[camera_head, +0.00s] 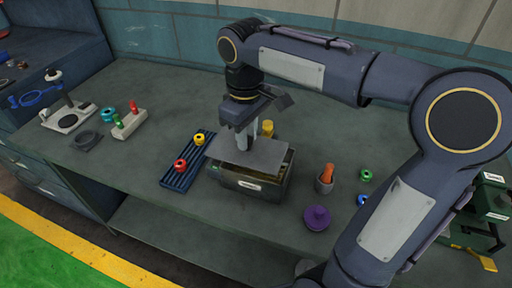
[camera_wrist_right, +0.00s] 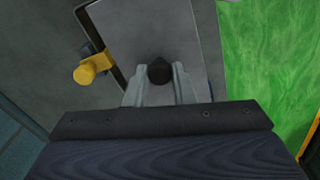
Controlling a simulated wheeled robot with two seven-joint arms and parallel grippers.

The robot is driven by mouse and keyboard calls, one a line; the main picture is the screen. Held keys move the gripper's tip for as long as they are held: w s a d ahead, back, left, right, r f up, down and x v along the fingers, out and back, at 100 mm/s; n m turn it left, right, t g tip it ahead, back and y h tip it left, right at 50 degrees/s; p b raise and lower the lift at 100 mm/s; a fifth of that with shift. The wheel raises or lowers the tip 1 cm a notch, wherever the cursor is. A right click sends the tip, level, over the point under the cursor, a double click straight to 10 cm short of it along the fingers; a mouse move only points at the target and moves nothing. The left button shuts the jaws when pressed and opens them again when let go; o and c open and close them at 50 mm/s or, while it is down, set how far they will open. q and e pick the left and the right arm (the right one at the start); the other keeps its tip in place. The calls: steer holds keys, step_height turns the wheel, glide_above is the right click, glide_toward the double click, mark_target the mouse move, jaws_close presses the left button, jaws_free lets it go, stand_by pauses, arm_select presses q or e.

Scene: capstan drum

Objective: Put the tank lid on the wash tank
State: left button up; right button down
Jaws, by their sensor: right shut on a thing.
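The wash tank (camera_head: 252,183) is a dark open box with a pale label on its front, standing near the bench's front edge. The tank lid (camera_head: 235,153) is a flat grey plate over it, offset to the left, so part of the opening shows at the right. I cannot tell whether the lid touches the rim. My right gripper (camera_head: 246,140) points down, shut on the lid's knob. In the right wrist view the dark knob (camera_wrist_right: 160,71) sits between the fingertips, with the lid (camera_wrist_right: 190,40) beyond. My left gripper is not in view.
A yellow tap (camera_wrist_right: 92,72) stands beside the tank. A blue rack (camera_head: 183,172) with red and yellow rings lies left. A purple knobbed piece (camera_head: 317,217) and a cup with an orange item (camera_head: 326,180) are right. The bench's middle left (camera_head: 165,110) is clear.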

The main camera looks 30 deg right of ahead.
mark_target(256, 142)
steer(key=d+f, duration=0.2)
steer(key=shift+w+f, duration=0.3)
steer(key=shift+w, duration=0.05)
steer(key=f, duration=0.3)
steer(key=shift+d+f, duration=0.1)
steer(key=shift+d, duration=0.3)
steer(key=shift+f, duration=0.35)
steer(key=shift+f, duration=0.1)
steer(key=c, duration=1.2)
jaws_free()
steer(key=shift+b, duration=0.3)
steer(key=shift+c, duration=0.2)
